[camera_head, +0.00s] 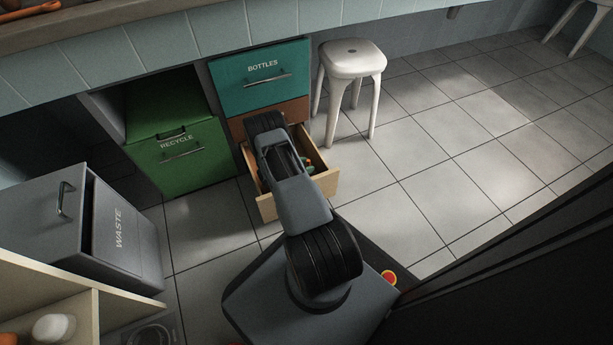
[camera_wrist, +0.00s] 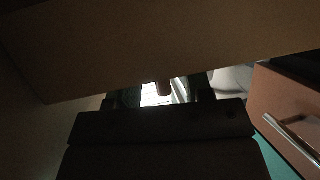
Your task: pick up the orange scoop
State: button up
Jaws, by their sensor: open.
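In the head view a pulled-out wooden drawer (camera_head: 323,187) under the teal BOTTLES front holds small orange and green things (camera_head: 309,166), mostly hidden by my arm. I cannot tell whether the orange one is the scoop. My gripper is hidden behind my arm in the head view. In the dark wrist view my gripper (camera_wrist: 160,92) is open, its two dark fingers apart. A small brownish piece (camera_wrist: 163,88) shows between the fingers, too dim to name. A plain brown panel fills the top of that view, close to the fingers.
A white stool (camera_head: 351,62) stands just right of the drawer. The green RECYCLE bin (camera_head: 182,155) and grey WASTE bin (camera_head: 125,235) stand to the left. A brown front with a metal handle (camera_wrist: 296,130) is close on the right in the wrist view. Tiled floor at right is clear.

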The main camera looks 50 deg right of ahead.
grip_shut()
dwell(0.3)
